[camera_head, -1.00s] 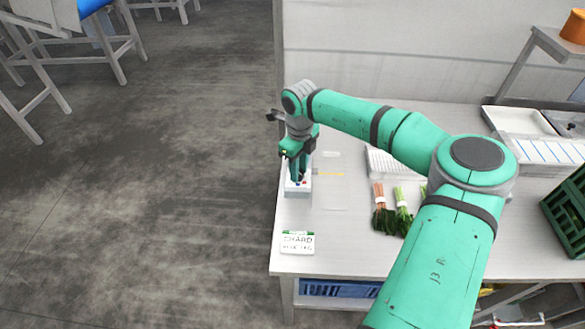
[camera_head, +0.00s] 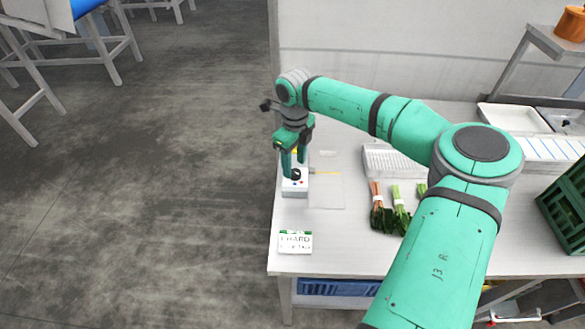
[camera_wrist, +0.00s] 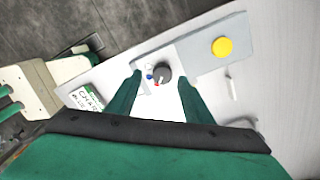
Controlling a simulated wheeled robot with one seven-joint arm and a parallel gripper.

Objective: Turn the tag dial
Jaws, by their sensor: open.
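The tag dial is a dark round knob (camera_head: 296,174) on top of a small light grey box (camera_head: 294,190) near the left edge of the table. In the wrist view the dial (camera_wrist: 163,75) shows a grey top, with small blue and red marks beside it. My gripper (camera_head: 294,165) is open and points down over the box. In the wrist view my gripper's fingers (camera_wrist: 160,78) stand on either side of the dial, with gaps visible. I cannot tell how high the fingertips are above the dial.
A yellow round button (camera_wrist: 222,47) sits on the grey panel beside the dial. A chard card (camera_head: 295,242) stands at the table's front left. Bunches of greens (camera_head: 398,208) and a white tray (camera_head: 385,160) lie to the right. A green crate (camera_head: 562,215) stands at far right.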

